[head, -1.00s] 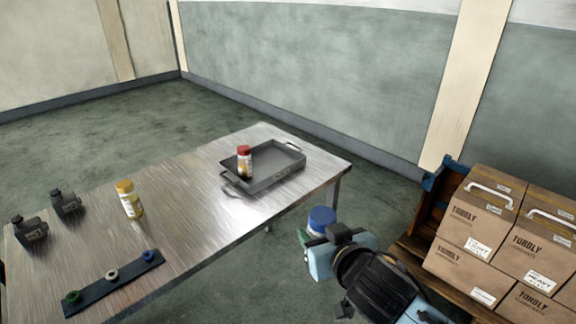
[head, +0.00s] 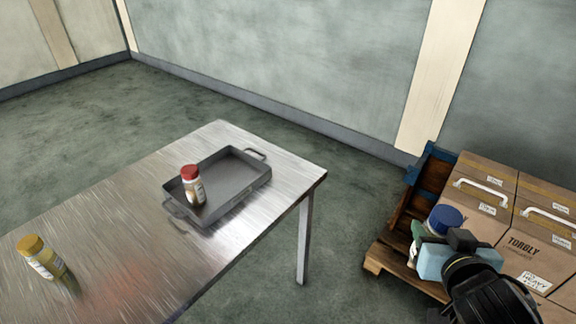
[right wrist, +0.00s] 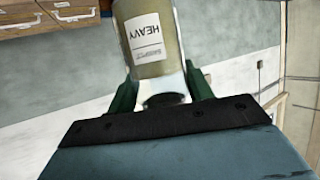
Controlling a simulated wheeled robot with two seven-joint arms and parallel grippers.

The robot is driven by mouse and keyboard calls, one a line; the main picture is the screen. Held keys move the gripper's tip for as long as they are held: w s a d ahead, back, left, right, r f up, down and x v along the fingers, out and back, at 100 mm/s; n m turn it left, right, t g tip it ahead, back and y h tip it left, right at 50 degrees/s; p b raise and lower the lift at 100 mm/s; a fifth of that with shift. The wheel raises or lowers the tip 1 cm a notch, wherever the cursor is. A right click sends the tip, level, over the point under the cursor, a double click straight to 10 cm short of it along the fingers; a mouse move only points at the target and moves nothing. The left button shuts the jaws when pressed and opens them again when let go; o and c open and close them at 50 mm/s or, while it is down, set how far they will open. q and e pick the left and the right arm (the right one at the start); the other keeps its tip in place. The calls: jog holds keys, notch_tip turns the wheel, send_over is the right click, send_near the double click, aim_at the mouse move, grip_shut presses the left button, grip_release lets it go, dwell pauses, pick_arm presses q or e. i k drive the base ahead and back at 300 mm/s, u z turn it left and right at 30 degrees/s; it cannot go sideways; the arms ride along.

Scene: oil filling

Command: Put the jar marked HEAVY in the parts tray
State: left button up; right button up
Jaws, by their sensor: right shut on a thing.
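My right gripper (head: 425,252) is shut on the blue-lidded jar (head: 445,219), holding it in the air in front of the boxes at the right. In the right wrist view, the jar (right wrist: 150,38) has a white label reading HEAVY and sits between the green fingers of the gripper (right wrist: 160,88). The grey parts tray (head: 238,178) lies on the metal table, left of and apart from the held jar. A red-lidded jar (head: 194,188) stands in the tray's left part. My left gripper is not in view.
A yellow-lidded jar (head: 42,258) stands on the table (head: 135,205) at the left. Cardboard boxes (head: 490,225) with white handles rest on a wooden pallet (head: 376,262) at the right. Open floor (head: 345,215) lies between table and pallet.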

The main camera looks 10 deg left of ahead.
aim_at(239, 172)
jog(key=u, duration=0.5)
jog(key=i, duration=1)
jog(key=u, duration=0.85)
